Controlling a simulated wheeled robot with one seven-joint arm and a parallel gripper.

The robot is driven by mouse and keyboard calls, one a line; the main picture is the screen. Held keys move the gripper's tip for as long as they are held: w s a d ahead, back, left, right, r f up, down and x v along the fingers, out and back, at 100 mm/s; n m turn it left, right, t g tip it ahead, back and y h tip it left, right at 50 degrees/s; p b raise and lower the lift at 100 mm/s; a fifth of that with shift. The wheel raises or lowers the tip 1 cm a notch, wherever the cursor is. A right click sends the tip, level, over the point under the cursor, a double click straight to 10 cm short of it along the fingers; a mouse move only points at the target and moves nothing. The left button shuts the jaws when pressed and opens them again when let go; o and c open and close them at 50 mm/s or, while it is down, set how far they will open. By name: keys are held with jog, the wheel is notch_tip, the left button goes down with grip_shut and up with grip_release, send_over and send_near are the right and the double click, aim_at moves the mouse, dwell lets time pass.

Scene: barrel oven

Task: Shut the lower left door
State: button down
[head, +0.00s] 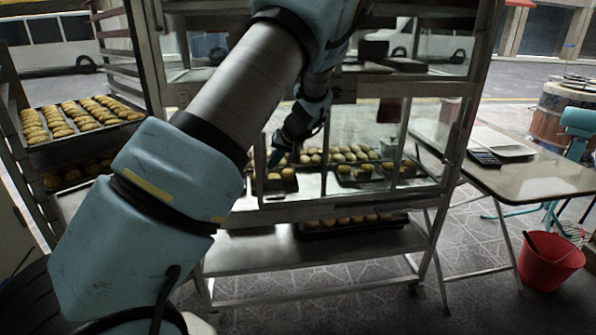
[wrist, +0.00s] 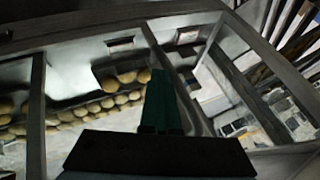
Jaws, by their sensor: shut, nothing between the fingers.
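The glass-fronted cabinet (head: 345,205) stands ahead, with metal-framed panes on its upper and lower levels. The lower left door (head: 258,170) is at the left of the lower level, partly hidden by my arm. I cannot tell how far it stands open. My gripper (head: 274,158) reaches to that left part, close to the frame, with its teal fingers together and empty. In the wrist view my gripper (wrist: 165,105) points among metal frame bars, with buns to its left. Whether it touches the door is unclear.
Trays of buns (head: 355,172) fill the lower level, and another tray (head: 350,224) lies on the shelf beneath. A bun rack (head: 42,146) stands at the left. A folding table (head: 535,180) and red bucket (head: 548,265) stand at the right. Paved floor lies in front.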

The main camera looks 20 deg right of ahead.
jog(key=w+a+b, duration=0.3)
jog(key=a, duration=2.1)
jog(key=shift+a, duration=0.4)
